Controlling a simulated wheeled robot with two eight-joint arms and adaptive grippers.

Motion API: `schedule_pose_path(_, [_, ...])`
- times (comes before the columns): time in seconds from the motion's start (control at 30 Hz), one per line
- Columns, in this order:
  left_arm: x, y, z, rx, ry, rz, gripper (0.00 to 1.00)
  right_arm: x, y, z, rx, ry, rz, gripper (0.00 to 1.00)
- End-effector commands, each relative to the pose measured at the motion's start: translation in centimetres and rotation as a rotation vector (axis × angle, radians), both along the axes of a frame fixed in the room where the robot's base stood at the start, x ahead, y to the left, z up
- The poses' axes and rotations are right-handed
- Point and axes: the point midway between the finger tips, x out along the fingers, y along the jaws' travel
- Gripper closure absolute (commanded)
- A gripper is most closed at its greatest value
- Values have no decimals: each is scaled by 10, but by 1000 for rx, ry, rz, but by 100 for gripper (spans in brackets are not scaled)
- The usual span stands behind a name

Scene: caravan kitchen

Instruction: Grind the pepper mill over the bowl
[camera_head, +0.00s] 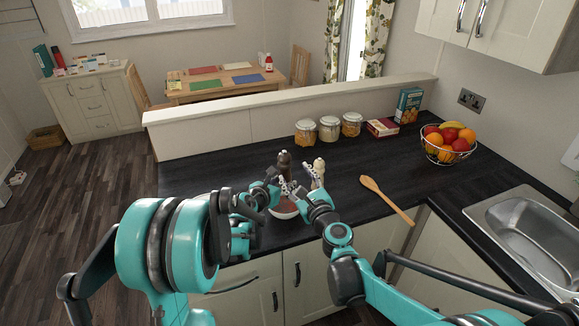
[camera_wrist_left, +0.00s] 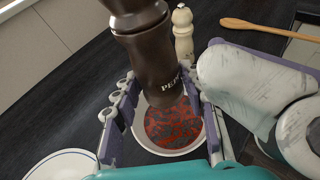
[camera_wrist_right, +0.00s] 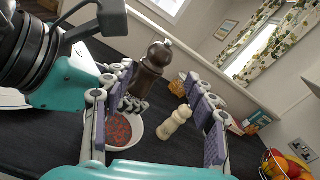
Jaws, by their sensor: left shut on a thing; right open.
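The dark brown pepper mill (camera_head: 283,162) is held by my left gripper (camera_head: 272,184). In the left wrist view the mill (camera_wrist_left: 150,55), with the letters "PEP" on it, stands between the fingers with its lower end over the bowl (camera_wrist_left: 165,153). The white bowl (camera_head: 284,214) holds red food with dark bits and is partly hidden by my grippers in the head view. My right gripper (camera_wrist_right: 160,112) is open, its fingers apart, near the mill's side of the bowl. Nothing is clasped between its fingers; the dark mill (camera_wrist_right: 152,68) appears beyond them.
A cream mill (camera_wrist_right: 174,122) stands on the dark counter close behind the bowl, near my right gripper. A white plate (camera_wrist_left: 60,166) lies beside the bowl. A wooden spoon (camera_head: 386,198), several jars, boxes, a fruit basket (camera_head: 449,156) and the sink (camera_head: 530,232) lie farther right.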

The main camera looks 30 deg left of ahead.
Motion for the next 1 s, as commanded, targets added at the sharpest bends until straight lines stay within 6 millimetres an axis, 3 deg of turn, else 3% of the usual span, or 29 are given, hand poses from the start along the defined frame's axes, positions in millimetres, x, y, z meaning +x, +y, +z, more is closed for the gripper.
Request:
schedule_pose_path(0.2, [0,0,0,0,0,0,86,-15,-18,0,0,0,0,44])
schedule_pose_path(0.57, [0,0,0,0,0,0,86,-16,-20,0,0,0,2,43])
schedule_pose_path(0.87, [0,0,0,0,0,0,86,19,-12,0,3,14,208,43])
schedule_pose_path(1.0, [0,0,0,0,0,0,86,35,-21,2,11,17,356,43])
